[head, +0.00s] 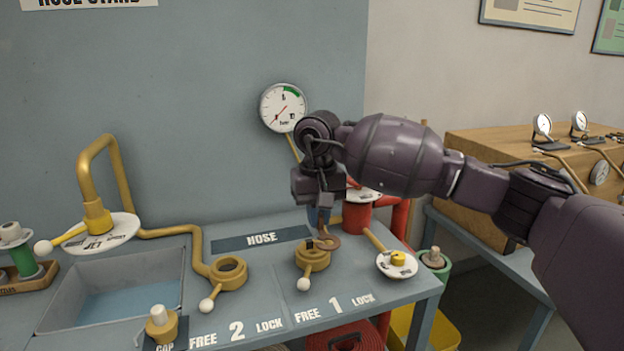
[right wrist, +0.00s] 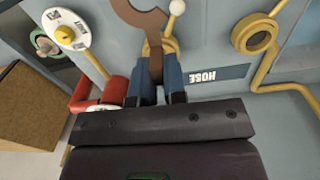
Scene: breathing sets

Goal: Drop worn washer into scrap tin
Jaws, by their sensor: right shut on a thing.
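The worn washer is a flat brown-copper ring (head: 328,242) with a short tab. My right gripper (head: 322,207) points down and is shut on the tab. In the right wrist view the brown washer (right wrist: 152,22) sticks out from between the blue fingertips (right wrist: 156,85), its ring cut by the top edge. In the head view the ring is just over or beside the small yellow fitting (head: 312,258); I cannot tell whether they touch. No scrap tin can be made out for certain. My left gripper is not in view.
A yellow ring fitting (head: 228,272) stands left of the HOSE label (head: 262,238). Further left are a recessed tray (head: 110,290) and a bent yellow pipe (head: 95,180). A red pipe (head: 356,218) and a white dial (head: 397,264) stand at right. A yellow bin (head: 440,328) sits below.

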